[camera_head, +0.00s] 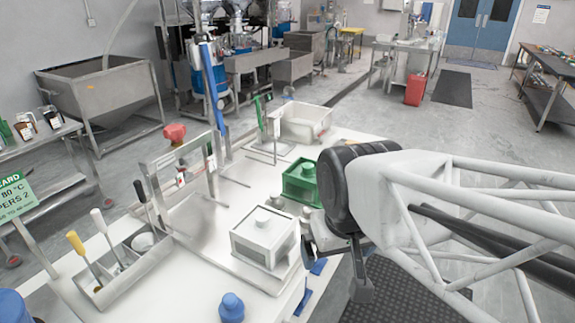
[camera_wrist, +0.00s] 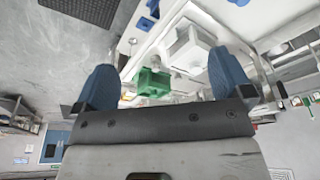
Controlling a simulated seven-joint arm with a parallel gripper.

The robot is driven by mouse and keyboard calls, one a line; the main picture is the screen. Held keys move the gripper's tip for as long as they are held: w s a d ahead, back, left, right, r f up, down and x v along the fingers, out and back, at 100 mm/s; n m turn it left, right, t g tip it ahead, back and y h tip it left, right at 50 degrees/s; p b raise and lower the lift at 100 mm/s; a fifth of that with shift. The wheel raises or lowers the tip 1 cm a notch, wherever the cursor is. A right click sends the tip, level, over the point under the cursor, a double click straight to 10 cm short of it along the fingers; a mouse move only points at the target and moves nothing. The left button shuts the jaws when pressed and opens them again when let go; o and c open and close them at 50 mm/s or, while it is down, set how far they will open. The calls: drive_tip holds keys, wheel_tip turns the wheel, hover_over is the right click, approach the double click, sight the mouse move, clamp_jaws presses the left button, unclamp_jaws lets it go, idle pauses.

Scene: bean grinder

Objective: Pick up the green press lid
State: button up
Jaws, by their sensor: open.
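The green press lid (camera_head: 301,183) is a green box-like piece with a round knob on top. It sits on the white table beyond a white box with a knob, partly hidden by my arm. In the wrist view the green piece (camera_wrist: 152,84) shows between my blue fingers. My gripper (camera_head: 335,262) is at the table's right edge, nearer the camera than the green piece and apart from it. In the wrist view my gripper (camera_wrist: 163,66) has its fingers wide apart, with nothing held between them.
The white box (camera_head: 262,238) stands close left of my gripper. A white bin (camera_head: 303,122) is at the back. A tool tray (camera_head: 125,262) and a blue knobbed piece (camera_head: 231,307) lie nearer.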

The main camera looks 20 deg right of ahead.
drive_tip(key=shift+c, duration=0.5)
drive_tip(key=c, duration=0.3)
